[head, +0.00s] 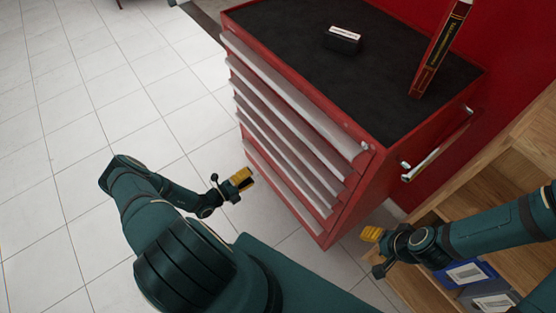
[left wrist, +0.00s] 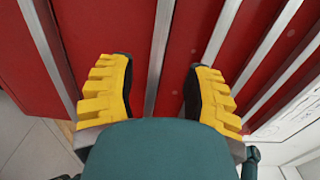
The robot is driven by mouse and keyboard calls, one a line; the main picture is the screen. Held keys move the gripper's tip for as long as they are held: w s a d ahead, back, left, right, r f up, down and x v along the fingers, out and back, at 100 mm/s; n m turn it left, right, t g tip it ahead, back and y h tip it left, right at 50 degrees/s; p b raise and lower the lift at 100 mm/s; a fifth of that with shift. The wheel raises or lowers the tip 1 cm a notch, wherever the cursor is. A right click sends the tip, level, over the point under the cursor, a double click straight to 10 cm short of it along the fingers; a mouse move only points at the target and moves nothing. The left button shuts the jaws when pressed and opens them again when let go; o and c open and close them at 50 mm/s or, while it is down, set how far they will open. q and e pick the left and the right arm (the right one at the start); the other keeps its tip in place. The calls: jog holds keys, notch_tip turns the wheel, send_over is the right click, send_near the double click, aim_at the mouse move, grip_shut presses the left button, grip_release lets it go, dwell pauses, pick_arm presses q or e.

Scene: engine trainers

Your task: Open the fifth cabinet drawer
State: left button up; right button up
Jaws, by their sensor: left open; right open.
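The red cabinet (head: 345,200) stands right of centre in the head view. Its front holds several stacked drawers with long silver handle strips, and all look shut. I cannot tell for certain which strip is the fifth drawer's. My left gripper (head: 240,180) is open beside the lower drawers, in front of the cabinet. In the left wrist view, its yellow fingers (left wrist: 160,68) are spread, with one silver handle strip (left wrist: 159,45) running between them. Whether the fingertips reach around that strip I cannot tell. My right gripper (head: 372,237) is open and empty, right of the cabinet's near corner.
A dark box (head: 342,40) and an upright book (head: 440,50) stand on the black cabinet top (head: 290,30). A side handle (head: 437,150) sticks out on the right. A wooden shelf (head: 500,160) with binders is close to my right arm. Tiled floor (head: 90,90) lies open at left.

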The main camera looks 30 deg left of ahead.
aim_at(275, 160)
pick_arm(q)
jog(key=b+x, duration=0.1)
jog(key=x, duration=1.1)
jog(key=shift+w+d, duration=0.15)
grip_shut()
